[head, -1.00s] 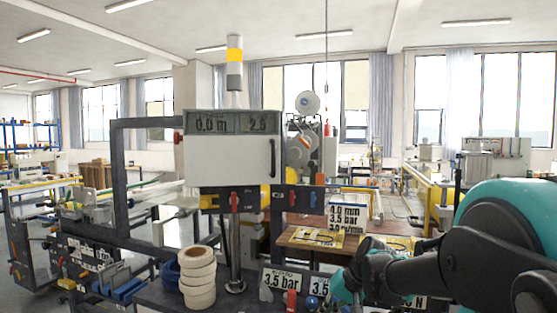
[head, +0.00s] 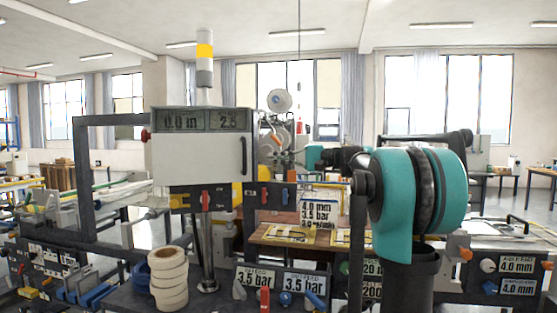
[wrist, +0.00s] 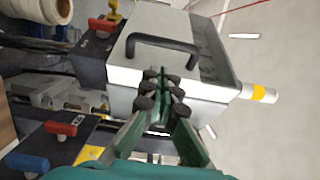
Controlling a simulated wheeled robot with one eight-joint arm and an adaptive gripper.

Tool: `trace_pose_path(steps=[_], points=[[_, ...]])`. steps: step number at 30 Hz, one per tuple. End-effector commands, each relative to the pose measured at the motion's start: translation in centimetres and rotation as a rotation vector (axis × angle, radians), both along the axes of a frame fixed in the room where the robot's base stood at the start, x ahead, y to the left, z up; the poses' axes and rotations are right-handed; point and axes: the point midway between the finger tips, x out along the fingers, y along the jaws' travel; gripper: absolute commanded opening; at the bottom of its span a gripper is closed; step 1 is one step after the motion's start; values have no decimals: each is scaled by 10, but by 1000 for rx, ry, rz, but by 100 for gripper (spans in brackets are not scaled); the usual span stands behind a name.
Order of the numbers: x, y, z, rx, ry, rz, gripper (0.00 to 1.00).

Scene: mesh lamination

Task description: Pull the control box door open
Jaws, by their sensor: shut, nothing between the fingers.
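The control box (head: 180,158) is a white box with a display strip on top, left of centre in the head view. Its door is shut, with a dark vertical handle (head: 243,155) near the right edge. In the wrist view, the door (wrist: 125,72) appears turned sideways, with its black bar handle (wrist: 160,42) just above my fingertips. My gripper (wrist: 158,98) is shut and empty, its dark-padded green fingers together in front of the box. It does not hold the handle; the exact gap is unclear. In the head view my arm hides part of the right side.
A signal tower (head: 204,62) stands above the box. Red and yellow switches sit below it, including a red one (head: 205,200). White tape rolls (head: 168,278) stack in front of the post. Pressure labels (head: 254,283) line the front bench.

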Motion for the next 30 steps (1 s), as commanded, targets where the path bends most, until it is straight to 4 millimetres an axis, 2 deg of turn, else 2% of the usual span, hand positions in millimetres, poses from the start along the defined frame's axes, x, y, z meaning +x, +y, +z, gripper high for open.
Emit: trace_pose_path(steps=[1, 6, 12, 30], points=[[0, 11, 0, 0, 0, 5, 0], [4, 39, 0, -1, 0, 3, 0], [7, 59, 0, -1, 0, 2, 0], [5, 66, 0, -1, 0, -7, 0]])
